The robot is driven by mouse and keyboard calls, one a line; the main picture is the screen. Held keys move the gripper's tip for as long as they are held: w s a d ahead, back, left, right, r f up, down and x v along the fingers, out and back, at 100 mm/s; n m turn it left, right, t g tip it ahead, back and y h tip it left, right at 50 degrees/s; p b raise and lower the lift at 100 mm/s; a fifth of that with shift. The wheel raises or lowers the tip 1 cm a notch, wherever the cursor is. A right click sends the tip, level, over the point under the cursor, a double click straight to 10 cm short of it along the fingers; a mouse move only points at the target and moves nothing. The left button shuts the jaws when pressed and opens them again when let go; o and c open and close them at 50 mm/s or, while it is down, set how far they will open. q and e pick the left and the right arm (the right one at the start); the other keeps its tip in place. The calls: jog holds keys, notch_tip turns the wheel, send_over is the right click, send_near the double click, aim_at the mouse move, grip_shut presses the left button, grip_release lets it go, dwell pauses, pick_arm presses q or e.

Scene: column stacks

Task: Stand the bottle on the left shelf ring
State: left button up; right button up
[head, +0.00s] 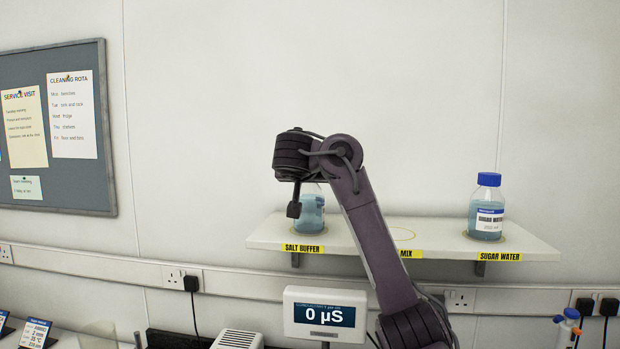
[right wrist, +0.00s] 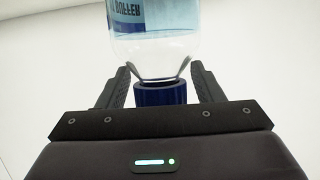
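A clear bottle with blue liquid (head: 312,212) stands upright at the left end of the shelf, above the SALT BUFFER label (head: 303,248). My wrist hides its cap and most of the left ring. My right gripper (head: 293,207) is in front of and above this bottle, over the shelf. In the right wrist view the blue cap (right wrist: 162,93) lies between the two fingers, with the bottle's clear shoulder (right wrist: 158,55) beyond. A narrow gap seems to show on each side of the cap, so the fingers look open. My left gripper is not in view.
The white shelf (head: 440,242) also holds a blue-capped SUGAR WATER bottle (head: 486,208) at its right end. The middle MIX ring (head: 403,234) looks empty. A meter reading 0 µS (head: 325,316) stands below the shelf.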

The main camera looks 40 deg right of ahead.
jog(key=shift+r+p, duration=0.3)
jog(key=shift+r, duration=0.05)
jog(key=b+v, duration=0.5)
jog(key=v, duration=0.6)
jog(key=shift+s+a, duration=0.3)
jog(key=shift+s, duration=0.05)
jog(key=shift+a, duration=0.15)
jog(key=shift+f, duration=0.1)
